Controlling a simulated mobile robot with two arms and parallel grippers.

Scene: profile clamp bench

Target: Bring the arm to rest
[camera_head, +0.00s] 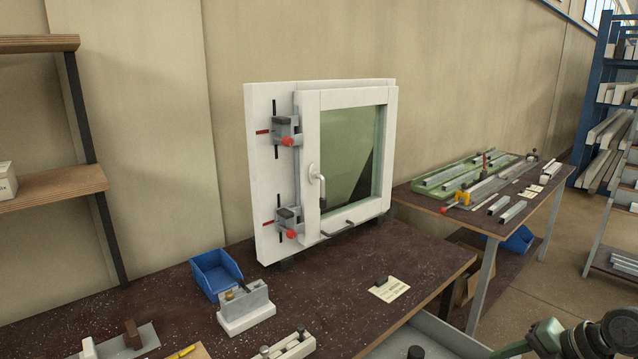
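Neither of my grippers shows in the head view, and no fingertips are visible. A dark green and black rounded part, which looks like a piece of my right arm, is cut off at the lower right corner. Whatever is beyond that corner is hidden. A white profile frame (268,200) with a glazed sash (390,150) stands upright on the dark bench (330,290). Two grey clamps with red knobs, an upper one (286,129) and a lower one (288,218), sit on its left side. No gripper touches them.
A blue bin (215,271), a metal block on a white base (246,312) and a small card (389,289) lie on the bench. A second table (420,199) with profiles stands at right, a blue rack (590,100) behind it. Wooden shelves (50,188) are at left.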

